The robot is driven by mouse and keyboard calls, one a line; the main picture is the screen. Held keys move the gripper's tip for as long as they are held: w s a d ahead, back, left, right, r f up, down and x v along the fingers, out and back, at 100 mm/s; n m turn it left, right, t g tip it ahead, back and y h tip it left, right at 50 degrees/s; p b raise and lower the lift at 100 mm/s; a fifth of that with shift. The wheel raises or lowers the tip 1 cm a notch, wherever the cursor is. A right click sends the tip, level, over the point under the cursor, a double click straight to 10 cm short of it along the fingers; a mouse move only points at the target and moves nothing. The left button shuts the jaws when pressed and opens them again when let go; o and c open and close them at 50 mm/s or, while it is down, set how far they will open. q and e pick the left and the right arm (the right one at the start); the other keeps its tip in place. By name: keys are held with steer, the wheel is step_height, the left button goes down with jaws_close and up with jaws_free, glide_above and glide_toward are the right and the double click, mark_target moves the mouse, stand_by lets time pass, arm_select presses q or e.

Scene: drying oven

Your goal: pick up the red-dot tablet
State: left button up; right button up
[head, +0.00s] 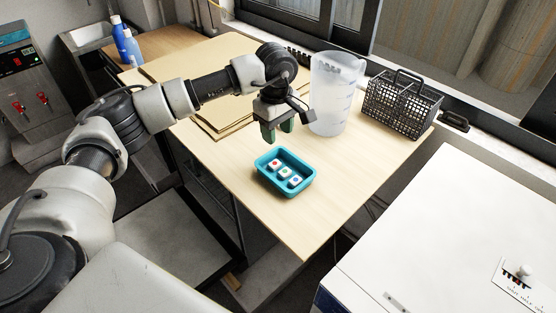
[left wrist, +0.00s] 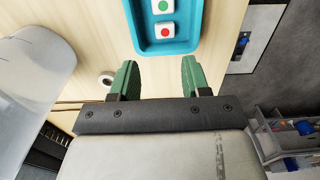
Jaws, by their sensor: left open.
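The red-dot tablet (head: 275,163) is a small white block with a red dot, in the upper left of a teal tray (head: 301,187) on the wooden table. Beside it in the tray lie a green-dot tablet (head: 284,172) and a blue-dot tablet (head: 295,181). In the left wrist view the red-dot tablet (left wrist: 165,31) is nearest my gripper, with the green-dot tablet (left wrist: 163,7) beyond it. My left gripper (head: 279,136) is open and empty, above and behind the tray's near-red end. Its green fingers (left wrist: 160,76) are apart, pointing toward the tray. My right gripper is not in view.
A translucent measuring jug (head: 336,95) stands right behind my gripper. A black wire basket (head: 401,103) stands farther right. Brown folders (head: 215,65) lie at the table's back left. The table is clear in front of the tray, up to its edge. A white appliance (head: 450,240) stands at right.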

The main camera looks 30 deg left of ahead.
arm_select(q)
steer(key=p, duration=0.1)
glide_above(276, 168)
steer(key=f, duration=0.5)
steer(key=shift+w+a, duration=0.15)
steer(key=shift+w, duration=0.05)
steer(key=f+p, duration=0.2)
steer(key=f, duration=0.3)
steer(key=shift+s+d+p, duration=0.2)
steer(key=shift+s+p, duration=0.05)
steer(key=shift+p, duration=0.15)
steer(key=shift+f, duration=0.2)
steer(key=c, duration=0.7)
